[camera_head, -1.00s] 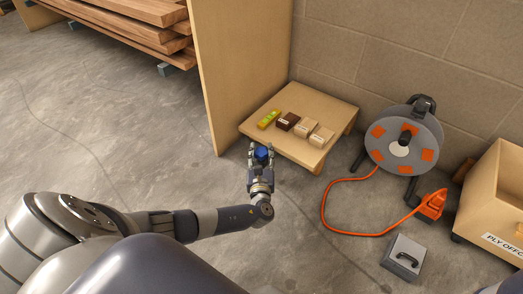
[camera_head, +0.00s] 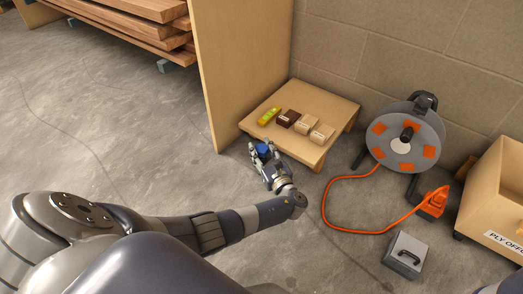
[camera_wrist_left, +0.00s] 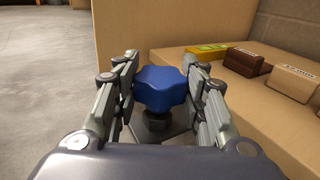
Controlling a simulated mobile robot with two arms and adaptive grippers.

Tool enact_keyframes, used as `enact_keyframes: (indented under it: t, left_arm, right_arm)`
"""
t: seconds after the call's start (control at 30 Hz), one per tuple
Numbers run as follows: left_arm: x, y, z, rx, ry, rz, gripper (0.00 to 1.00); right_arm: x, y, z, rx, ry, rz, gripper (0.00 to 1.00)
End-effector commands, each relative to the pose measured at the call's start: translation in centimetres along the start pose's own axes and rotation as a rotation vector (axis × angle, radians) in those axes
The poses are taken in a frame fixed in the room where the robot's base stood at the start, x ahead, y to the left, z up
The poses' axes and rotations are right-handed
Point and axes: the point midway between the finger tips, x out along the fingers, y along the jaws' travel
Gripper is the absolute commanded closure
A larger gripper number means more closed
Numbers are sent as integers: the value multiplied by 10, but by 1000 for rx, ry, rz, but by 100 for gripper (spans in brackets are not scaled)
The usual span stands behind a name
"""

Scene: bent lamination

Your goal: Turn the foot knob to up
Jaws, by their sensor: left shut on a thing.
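The foot knob is a blue lobed knob (camera_wrist_left: 161,90) on a dark threaded stem, low at the front left corner of the small wooden platform (camera_head: 330,98). It also shows in the head view (camera_head: 263,151). My left gripper (camera_wrist_left: 160,97) is around the knob, with one finger on each side, and is shut on it. In the head view the left gripper (camera_head: 264,154) partly hides the knob. The stem below stands on a grey foot plate (camera_wrist_left: 160,134). My right gripper is not in view.
Several small blocks, including a yellow-green one (camera_head: 269,117) and a dark brown one (camera_head: 288,118), sit on the platform. A tall wooden panel (camera_head: 240,70) stands behind. A cable reel (camera_head: 402,160), grey case (camera_head: 405,255) and wooden box (camera_head: 490,190) are to the right. Floor at left is clear.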

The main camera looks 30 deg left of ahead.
Motion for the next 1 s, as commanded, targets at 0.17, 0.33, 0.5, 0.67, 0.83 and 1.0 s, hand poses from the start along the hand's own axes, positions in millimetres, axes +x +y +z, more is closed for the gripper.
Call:
enact_keyframes:
  t: [0.17,0.33,0.5,0.67,0.83,1.0]
  left_arm:
    - [1,0,0,0,1,0,85]
    - [1,0,0,0,0,0,40]
    - [0,0,0,0,0,-1,40]
    - [-1,0,0,0,1,-1,40]
    - [-20,0,-1,-1,3,-3,40]
    - [-50,0,-1,0,2,-3,40]
  right_arm:
    - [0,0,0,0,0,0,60]
    - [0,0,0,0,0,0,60]
    - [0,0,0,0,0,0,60]
    - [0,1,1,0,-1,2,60]
    - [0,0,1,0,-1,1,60]
    - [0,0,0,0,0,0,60]
